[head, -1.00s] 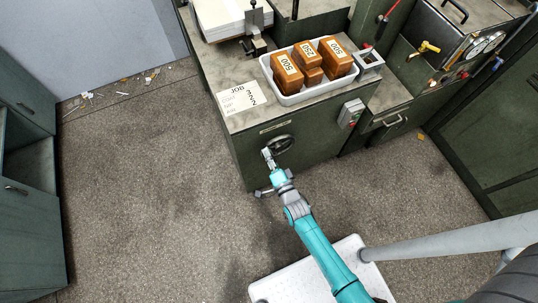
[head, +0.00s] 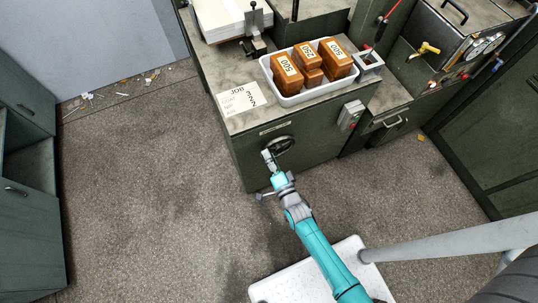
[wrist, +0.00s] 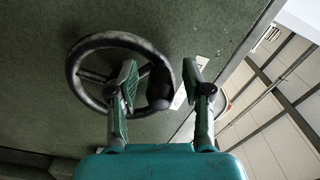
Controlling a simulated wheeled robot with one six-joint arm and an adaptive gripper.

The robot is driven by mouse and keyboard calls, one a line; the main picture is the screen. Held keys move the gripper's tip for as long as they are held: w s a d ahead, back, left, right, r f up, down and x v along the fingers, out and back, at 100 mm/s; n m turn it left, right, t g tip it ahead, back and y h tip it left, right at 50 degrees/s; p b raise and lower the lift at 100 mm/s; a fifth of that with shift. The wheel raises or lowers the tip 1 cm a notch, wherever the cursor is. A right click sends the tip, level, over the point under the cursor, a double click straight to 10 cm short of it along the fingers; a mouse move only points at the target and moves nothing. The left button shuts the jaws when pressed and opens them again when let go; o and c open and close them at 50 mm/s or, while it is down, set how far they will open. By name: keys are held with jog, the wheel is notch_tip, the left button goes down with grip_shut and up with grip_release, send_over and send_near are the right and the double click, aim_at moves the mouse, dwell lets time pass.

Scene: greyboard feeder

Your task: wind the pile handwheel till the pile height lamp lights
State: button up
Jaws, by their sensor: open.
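The pile handwheel (head: 282,145) is a dark spoked wheel on the green front panel of the feeder. In the wrist view the handwheel (wrist: 84,82) fills the upper left, with its dark knob (wrist: 159,86) on the right side of the rim. My gripper (head: 267,154) is at the left side of the wheel in the head view. In the wrist view my gripper (wrist: 163,75) is open, with one finger over the wheel and the other right of the rim. The knob shows between the fingers; I cannot tell whether they touch it. I cannot make out the pile height lamp.
A white tray (head: 293,101) with brown numbered blocks stands on the feeder top (head: 226,70), beside a job card (head: 240,98). A switch box (head: 350,114) is right of the wheel. The floor (head: 150,190) to the left is mostly clear.

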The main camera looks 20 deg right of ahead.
jog(key=s, duration=1.1)
dwell(1.0)
